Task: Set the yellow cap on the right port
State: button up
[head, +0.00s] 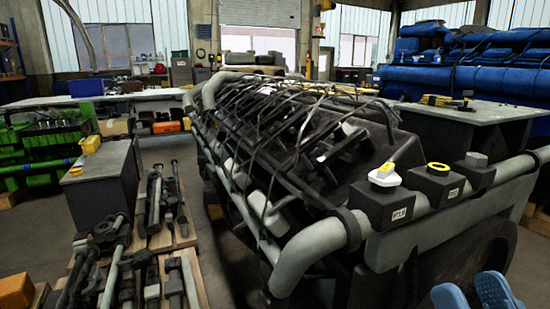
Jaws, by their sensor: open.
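Three dark box-shaped ports stand in a row on the front right of the engine. The left port (388,208) carries a white block-like piece (384,179) with a small yellow top (387,168). The middle port (436,187) has a flat yellow ring or cap (438,167) on its top. The right port (473,174) has a small grey piece (476,159) on top. I cannot tell for certain which yellow piece is the cap. My gripper (472,292) shows two blue fingertips at the bottom right edge, apart and empty, nearer than the ports.
The large engine (290,140) with loose cables and grey pipes fills the middle. A pallet of dark metal parts (188,235) lies left of it. A grey table (470,108) with yellow tools stands behind the ports. A blue engine (470,80) is at back right.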

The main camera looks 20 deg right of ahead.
jog(key=s+a+f+n+g+y, duration=0.1)
jog(key=s+f+g, duration=0.3)
jog(key=f, duration=0.5)
jog(key=shift+s+f+g+p, duration=0.15)
jog(key=shift+s+g+p, duration=0.15)
jog(key=shift+s, duration=0.5)
jog(key=s+f+g, duration=0.2)
jog(key=s, duration=0.1)
jog(key=s+f+g, duration=0.1)
jog(key=s+f, duration=0.2)
jog(key=s, duration=0.1)
jog(key=s+a+f+n+g+y, duration=0.1)
jog(key=s+f+g, duration=0.1)
jog(key=s+f, duration=0.1)
jog(key=shift+s+f+g+p, duration=0.2)
jog(key=shift+s+g+p, duration=0.15)
jog(key=shift+s, duration=0.35)
jog(key=shift+c, duration=0.5)
